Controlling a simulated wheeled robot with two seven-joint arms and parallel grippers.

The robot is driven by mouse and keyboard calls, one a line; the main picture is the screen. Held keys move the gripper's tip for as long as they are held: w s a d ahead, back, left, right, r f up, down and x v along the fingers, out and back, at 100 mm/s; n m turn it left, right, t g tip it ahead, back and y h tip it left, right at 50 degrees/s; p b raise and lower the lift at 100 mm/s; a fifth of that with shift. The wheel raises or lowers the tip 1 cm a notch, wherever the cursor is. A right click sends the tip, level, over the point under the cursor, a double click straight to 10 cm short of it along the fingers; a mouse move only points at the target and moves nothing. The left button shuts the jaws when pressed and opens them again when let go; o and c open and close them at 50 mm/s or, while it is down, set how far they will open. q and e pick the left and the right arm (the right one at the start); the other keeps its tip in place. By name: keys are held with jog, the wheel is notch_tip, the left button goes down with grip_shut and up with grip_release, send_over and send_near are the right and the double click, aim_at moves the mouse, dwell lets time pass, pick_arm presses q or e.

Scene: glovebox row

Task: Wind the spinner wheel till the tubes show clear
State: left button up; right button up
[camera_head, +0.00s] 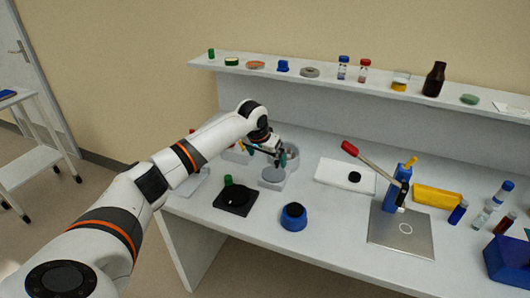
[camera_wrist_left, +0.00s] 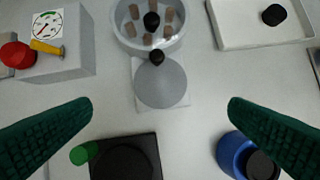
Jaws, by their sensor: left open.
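The spinner is a white unit with a round bowl (camera_wrist_left: 118,38) holding several brown-looking tubes (camera_wrist_left: 134,12) around a black centre knob. Attached in front is a grey wheel (camera_wrist_left: 160,88) with a small black handle knob (camera_wrist_left: 156,57) at its far edge. The wheel also shows in the head view (camera_head: 271,176), with the bowl partly hidden behind my gripper. My left gripper (camera_head: 268,158) is open and empty, its green fingers spread to either side of the wheel in the wrist view, apart from it. My right gripper is not in view.
A black device with a green knob (camera_head: 235,199) and a blue round pot (camera_head: 293,217) stand in front. A dial box with a red knob (camera_wrist_left: 60,60) is left of the spinner. A white tray (camera_head: 330,180) and a lever press (camera_head: 400,235) are to the right.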

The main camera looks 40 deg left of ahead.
pick_arm(q)
jog(key=shift+v, duration=1.25)
jog(key=shift+f, duration=0.1)
